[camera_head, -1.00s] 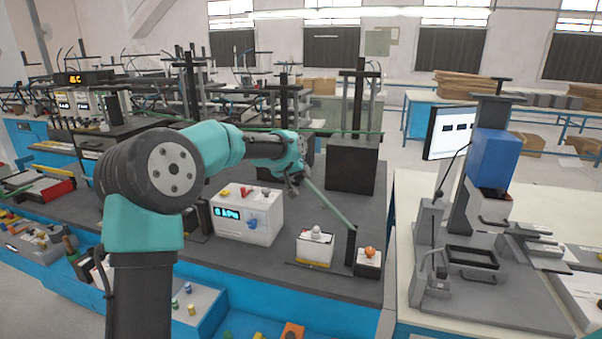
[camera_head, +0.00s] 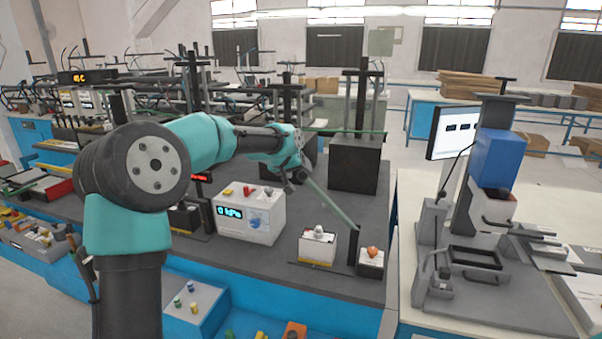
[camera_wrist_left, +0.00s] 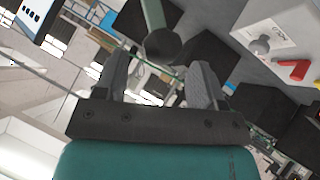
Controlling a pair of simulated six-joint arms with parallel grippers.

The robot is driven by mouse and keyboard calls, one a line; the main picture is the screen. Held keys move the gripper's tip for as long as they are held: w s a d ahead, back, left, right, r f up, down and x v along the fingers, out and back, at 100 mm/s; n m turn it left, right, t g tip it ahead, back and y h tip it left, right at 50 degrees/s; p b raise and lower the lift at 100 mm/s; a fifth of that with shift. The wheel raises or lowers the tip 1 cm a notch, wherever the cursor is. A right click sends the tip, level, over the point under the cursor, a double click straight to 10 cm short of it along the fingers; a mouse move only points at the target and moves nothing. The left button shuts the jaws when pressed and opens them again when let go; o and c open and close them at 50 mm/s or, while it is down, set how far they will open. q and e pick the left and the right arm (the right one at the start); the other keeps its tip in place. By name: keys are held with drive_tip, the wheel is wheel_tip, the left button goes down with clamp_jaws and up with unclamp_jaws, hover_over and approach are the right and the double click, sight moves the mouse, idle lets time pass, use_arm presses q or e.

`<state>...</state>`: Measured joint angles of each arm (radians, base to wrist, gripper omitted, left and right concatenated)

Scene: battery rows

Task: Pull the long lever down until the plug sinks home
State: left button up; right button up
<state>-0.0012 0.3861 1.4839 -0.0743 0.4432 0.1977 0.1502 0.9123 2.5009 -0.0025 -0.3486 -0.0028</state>
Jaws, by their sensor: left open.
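The long grey-green lever (camera_head: 332,202) slants up and left from a dark upright post (camera_head: 354,245) toward my left gripper (camera_head: 301,174). In the left wrist view the lever (camera_wrist_left: 153,14) ends in a dark round knob (camera_wrist_left: 163,45). My left gripper (camera_wrist_left: 158,72) is open there, its two fingers apart with the knob in line with the gap, just beyond the tips; I cannot tell whether they touch. A small box with a pale rounded piece (camera_head: 319,232) on top stands left of the post. I cannot tell if that piece is the plug. My right gripper is not in view.
A white box with a lit display (camera_head: 250,213) stands left of the lever. A box with an orange knob (camera_head: 372,252) sits by the post. A black block with tall rods (camera_head: 354,163) stands behind. The grey bench top (camera_head: 330,282) is bare in front.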

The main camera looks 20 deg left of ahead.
use_arm(q)
drive_tip(key=v, duration=1.4)
drive_tip(key=shift+s+r, duration=0.1)
